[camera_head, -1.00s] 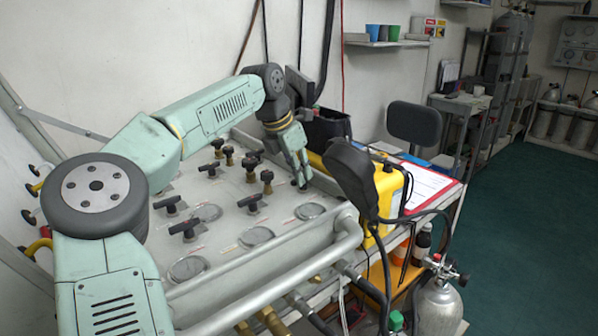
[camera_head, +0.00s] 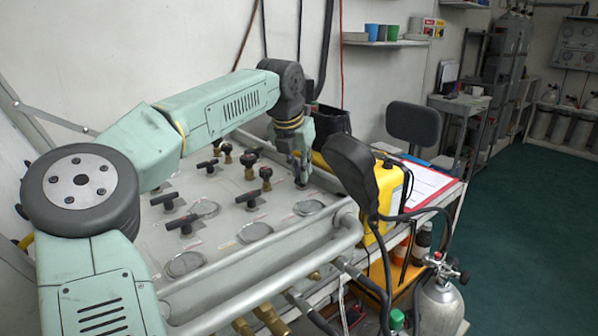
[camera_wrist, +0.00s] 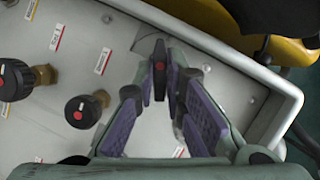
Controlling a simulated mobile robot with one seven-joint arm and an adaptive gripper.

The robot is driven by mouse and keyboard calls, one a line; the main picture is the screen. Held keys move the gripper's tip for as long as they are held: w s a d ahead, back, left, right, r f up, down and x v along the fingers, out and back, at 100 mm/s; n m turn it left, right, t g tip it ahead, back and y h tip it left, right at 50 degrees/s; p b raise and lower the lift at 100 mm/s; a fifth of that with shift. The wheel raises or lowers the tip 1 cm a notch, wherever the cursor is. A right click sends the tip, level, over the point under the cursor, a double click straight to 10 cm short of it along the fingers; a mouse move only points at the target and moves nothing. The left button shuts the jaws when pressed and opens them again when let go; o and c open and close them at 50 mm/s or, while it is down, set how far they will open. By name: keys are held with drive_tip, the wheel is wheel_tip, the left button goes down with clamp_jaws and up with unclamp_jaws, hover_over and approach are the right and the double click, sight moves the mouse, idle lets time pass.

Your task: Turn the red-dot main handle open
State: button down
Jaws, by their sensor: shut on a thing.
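The black main handle with a red dot (camera_wrist: 159,68) stands on the panel (camera_wrist: 125,75) near its right-hand end in the wrist view. It is a narrow bar running roughly up and down the picture. My gripper (camera_wrist: 160,56) has its purple-padded fingers closed in on both sides of it. In the head view my gripper (camera_head: 302,178) points down at the far right part of the panel, and its fingers mostly hide the handle there.
A black round knob with a red dot (camera_wrist: 82,110) sits left of my fingers. Several black T-handles and gauges (camera_head: 255,232) cover the panel. A yellow case (camera_head: 388,192) stands just beyond its right edge, and a pipe rail (camera_head: 290,262) runs along its front.

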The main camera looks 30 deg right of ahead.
drive_tip(key=n, duration=0.2)
drive_tip(key=n+t+y, duration=0.1)
drive_tip(key=n, duration=0.3)
drive_tip(key=shift+s+d+n+t+y, duration=0.3)
drive_tip(key=shift+d+t+y, duration=0.05)
drive_tip(key=shift+t+y, duration=0.05)
drive_tip(key=n, duration=0.2)
drive_tip(key=n+y, duration=0.2)
drive_tip(key=n, duration=0.1)
drive_tip(key=shift+d+n, duration=0.3)
drive_tip(key=c, duration=1.7)
unclamp_jaws()
drive_tip(key=shift+o, duration=0.2)
drive_tip(key=v, duration=1.2)
drive_tip(key=shift+s+d, duration=0.1)
drive_tip(key=shift+s, duration=0.05)
